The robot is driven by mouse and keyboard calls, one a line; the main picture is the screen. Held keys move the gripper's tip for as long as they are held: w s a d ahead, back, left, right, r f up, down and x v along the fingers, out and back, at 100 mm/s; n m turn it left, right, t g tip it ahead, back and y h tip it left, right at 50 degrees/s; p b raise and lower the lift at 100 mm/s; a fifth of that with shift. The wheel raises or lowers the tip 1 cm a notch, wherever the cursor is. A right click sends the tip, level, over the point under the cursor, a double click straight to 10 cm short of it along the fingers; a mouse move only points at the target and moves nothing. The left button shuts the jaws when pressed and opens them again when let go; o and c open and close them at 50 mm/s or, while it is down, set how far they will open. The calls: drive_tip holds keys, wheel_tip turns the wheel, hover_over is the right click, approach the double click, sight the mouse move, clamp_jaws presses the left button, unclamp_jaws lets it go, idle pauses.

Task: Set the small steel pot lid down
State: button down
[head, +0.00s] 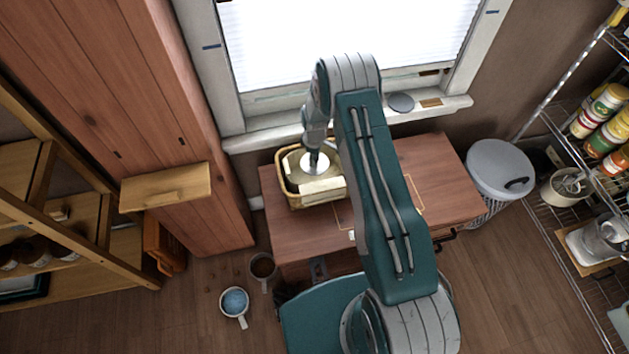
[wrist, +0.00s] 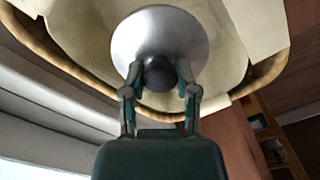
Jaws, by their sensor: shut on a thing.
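The small steel pot lid (wrist: 160,32) is a round silver disc with a dark knob (wrist: 159,74). My gripper (wrist: 158,78) is shut on the knob, with one finger on each side. In the head view the lid (head: 305,163) is at a basket (head: 296,202) with a pale lining, under my gripper (head: 314,160). The basket rim also shows around the lid in the wrist view (wrist: 272,75). I cannot tell whether the lid touches the lining or hangs just above it.
The basket stands on a wooden cabinet top (head: 440,185) below a window. A lidded bin (head: 500,168) and a wire rack (head: 560,215) are at the right. Two mugs stand on the floor, one with blue contents (head: 235,302). The cabinet top right of my arm is mostly clear.

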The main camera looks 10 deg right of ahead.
wheel_tip(320, 180, down, 10)
drive_tip(key=shift+f, duration=0.2)
idle(0.3)
drive_tip(key=shift+c, duration=1.8)
unclamp_jaws()
